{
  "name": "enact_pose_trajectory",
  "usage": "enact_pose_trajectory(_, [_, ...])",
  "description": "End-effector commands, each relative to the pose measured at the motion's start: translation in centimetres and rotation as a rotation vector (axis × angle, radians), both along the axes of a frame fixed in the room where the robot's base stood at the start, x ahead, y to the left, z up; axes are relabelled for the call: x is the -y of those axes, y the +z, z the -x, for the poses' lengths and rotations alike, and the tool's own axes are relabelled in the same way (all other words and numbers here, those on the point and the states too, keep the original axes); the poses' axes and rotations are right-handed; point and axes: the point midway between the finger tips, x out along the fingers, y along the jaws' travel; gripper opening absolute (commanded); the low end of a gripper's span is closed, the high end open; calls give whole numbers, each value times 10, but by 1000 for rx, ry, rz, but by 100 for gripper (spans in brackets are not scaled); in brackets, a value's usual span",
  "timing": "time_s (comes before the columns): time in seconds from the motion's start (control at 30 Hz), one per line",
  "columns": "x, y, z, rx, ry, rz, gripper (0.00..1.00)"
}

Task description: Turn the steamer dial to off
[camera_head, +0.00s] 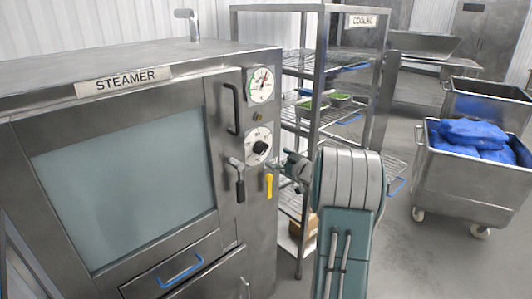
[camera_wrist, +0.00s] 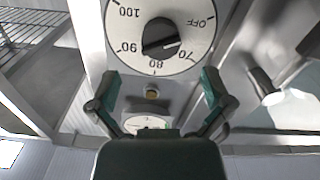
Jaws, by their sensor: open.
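The steamer (camera_head: 125,200) stands at the left with its glass door shut. Its round white dial (camera_head: 250,157) with a black knob (camera_head: 260,148) is on the front, right of the door. In the wrist view the dial (camera_wrist: 122,30) appears upside down, with OFF, 70, 80, 90 and 100 marked. The knob (camera_wrist: 160,38) is turned away from OFF; its exact reading is unclear. My gripper (camera_wrist: 160,80) is open and empty, its two fingers spread either side below the dial in that view. In the head view my gripper (camera_head: 288,167) is just right of the dial.
A pressure gauge (camera_head: 261,85) sits above the dial. A wire cooling rack (camera_head: 313,105) stands close behind my arm. A wheeled metal bin (camera_head: 465,185) with blue bags is at right.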

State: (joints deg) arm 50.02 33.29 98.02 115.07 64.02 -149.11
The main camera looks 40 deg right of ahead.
Motion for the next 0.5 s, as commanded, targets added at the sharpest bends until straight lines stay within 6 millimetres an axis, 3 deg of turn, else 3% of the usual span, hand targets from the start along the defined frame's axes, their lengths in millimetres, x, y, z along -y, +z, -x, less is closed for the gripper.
enact_pose_trajectory(0.2, [4, -1, 37, -2, -2, 0, 100])
enact_pose_trajectory(0.5, [4, -2, 48, -2, 0, -1, 100])
